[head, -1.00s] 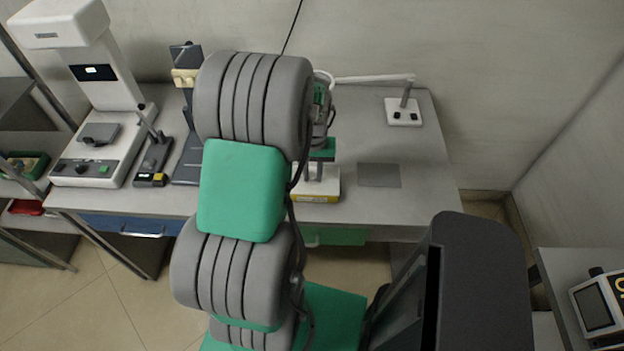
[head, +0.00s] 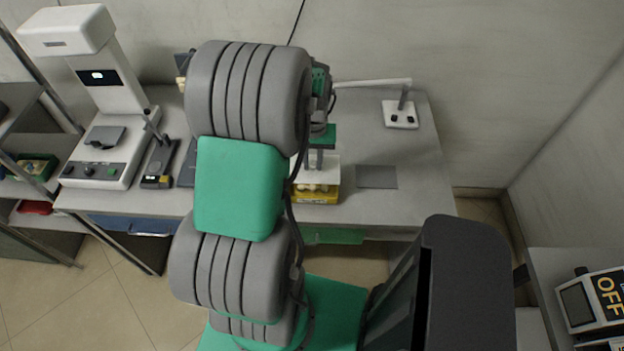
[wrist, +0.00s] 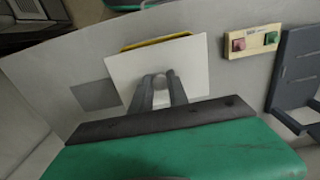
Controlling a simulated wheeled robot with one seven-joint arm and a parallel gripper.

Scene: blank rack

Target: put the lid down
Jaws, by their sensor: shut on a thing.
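The lid is a flat white square plate (wrist: 185,58), gripped from above by my gripper (wrist: 158,80) in the wrist view. In the head view my gripper (head: 315,160) holds the lid (head: 328,173) above a yellow box (head: 318,199). Pale rounded items show in the box below the lid. Only a thin yellow edge of the box (wrist: 155,42) shows past the lid in the wrist view. My arm covers part of the table left of the box in the head view.
A flat grey square (head: 376,177) lies on the bench (head: 415,195), right of the box, with bare bench around it. A white-based lamp (head: 400,115) stands behind. A button box (wrist: 252,41) and a dark frame (wrist: 298,70) show in the wrist view.

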